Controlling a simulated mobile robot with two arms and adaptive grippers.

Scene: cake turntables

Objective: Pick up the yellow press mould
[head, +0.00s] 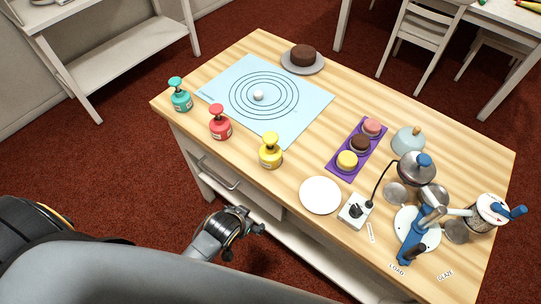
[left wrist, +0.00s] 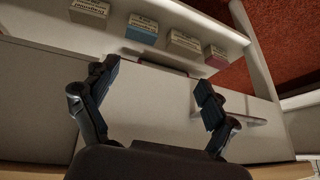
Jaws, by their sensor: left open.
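The yellow press mould (head: 270,152) stands upright on the wooden table near its front edge, by the near corner of the light blue mat (head: 225,88). A red one (head: 220,124) and a teal one (head: 180,97) of similar shape stand to its left. My left gripper (head: 250,224) is in front of the table, below and to the left of the yellow mould, and apart from it. In the left wrist view it (left wrist: 158,80) is open and empty between its fingers. No mould shows there. My right gripper is not seen.
A white plate (head: 320,195) and a purple tray (head: 336,168) with several cakes lie right of the yellow mould. A drawer handle (head: 219,174) juts from the table front. The wrist view shows several small boxes (left wrist: 142,27) on a shelf.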

